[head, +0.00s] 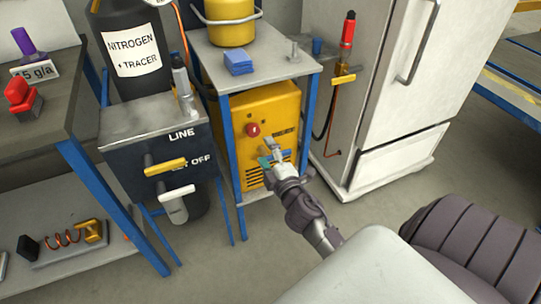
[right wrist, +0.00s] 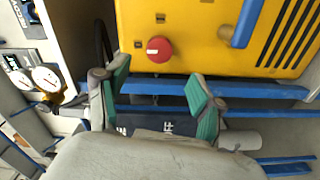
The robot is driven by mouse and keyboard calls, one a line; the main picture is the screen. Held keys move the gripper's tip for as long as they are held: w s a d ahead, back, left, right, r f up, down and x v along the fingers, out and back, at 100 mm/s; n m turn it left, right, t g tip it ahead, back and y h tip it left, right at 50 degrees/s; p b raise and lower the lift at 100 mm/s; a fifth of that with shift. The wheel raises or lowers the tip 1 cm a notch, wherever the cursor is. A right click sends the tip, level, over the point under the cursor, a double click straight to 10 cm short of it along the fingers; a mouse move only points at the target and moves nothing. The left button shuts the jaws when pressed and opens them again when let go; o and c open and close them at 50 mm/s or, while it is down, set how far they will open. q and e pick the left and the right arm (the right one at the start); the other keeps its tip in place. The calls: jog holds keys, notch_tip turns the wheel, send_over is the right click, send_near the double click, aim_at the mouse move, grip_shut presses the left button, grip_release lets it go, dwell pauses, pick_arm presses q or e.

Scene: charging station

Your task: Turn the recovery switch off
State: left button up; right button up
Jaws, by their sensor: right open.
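The yellow recovery unit (head: 270,112) stands on the lower level of a blue-framed stand. A round red knob (head: 252,129) is on its front; it shows in the right wrist view (right wrist: 159,49) too. In that view a blue lever (right wrist: 245,22) is on the same yellow panel, to the right of the knob and partly cut off. Small labels there are unreadable, so I cannot tell which control is the recovery switch. My right gripper (head: 275,158) is in front of the panel, below and right of the knob. Its teal-padded fingers (right wrist: 160,95) are apart and empty.
The stand's grey top (head: 270,72) holds a yellow pot and blue cloth. A white refrigerator (head: 410,100) is right. Blue legs flank the unit.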

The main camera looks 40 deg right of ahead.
jog(key=v, duration=0.2)
jog(key=shift+s+a, duration=0.1)
jog(key=shift+s, duration=0.25)
